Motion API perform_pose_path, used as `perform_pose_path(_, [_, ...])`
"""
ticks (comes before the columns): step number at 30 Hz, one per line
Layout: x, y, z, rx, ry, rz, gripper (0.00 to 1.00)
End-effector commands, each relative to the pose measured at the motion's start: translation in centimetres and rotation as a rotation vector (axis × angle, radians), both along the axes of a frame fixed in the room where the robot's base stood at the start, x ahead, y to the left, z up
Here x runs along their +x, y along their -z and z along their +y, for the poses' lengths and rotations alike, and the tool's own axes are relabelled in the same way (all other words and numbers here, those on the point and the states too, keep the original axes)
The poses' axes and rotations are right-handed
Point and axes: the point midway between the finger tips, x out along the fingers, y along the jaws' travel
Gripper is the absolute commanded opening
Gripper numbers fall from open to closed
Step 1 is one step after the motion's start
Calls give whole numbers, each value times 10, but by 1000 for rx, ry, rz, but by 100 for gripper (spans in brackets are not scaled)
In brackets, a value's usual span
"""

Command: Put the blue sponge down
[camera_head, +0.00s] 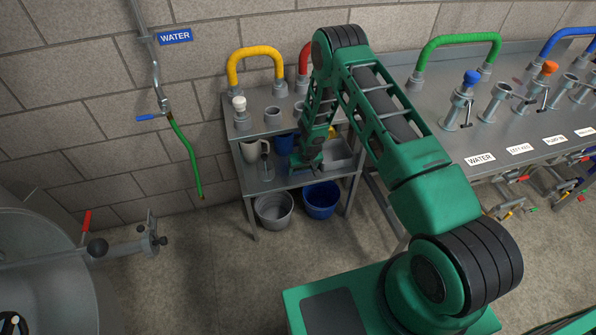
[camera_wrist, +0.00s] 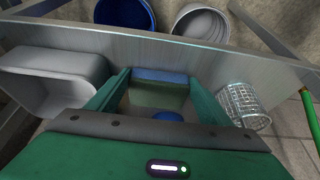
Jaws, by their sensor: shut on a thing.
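My gripper (camera_head: 306,163) reaches down into the lower shelf (camera_head: 285,182) of the small metal rack. In the wrist view my gripper (camera_wrist: 158,92) has its two green fingers apart, with a block between them. The block shows a blue strip (camera_wrist: 160,76) along its far edge and a dull greenish face; I take it to be the blue sponge. It is close above the shelf, and I cannot tell whether it touches it. In the head view the arm and fingers hide the sponge.
A grey bucket (camera_head: 274,210) and blue bucket (camera_head: 321,200) stand below.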

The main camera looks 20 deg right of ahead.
Motion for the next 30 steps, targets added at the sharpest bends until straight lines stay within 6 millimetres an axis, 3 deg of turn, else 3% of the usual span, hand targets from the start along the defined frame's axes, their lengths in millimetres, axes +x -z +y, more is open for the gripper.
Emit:
perform_pose_path(7, [0, 1, 0, 0, 0, 0, 52])
perform_pose_path(8, [0, 1, 0, 0, 0, 0, 78])
perform_pose_path(10, [0, 1, 0, 0, 0, 0, 92])
perform_pose_path(22, [-1, -5, 1, 0, -1, -1, 92])
perform_pose_path(30, [-16, -44, 1, 0, -1, -3, 92])
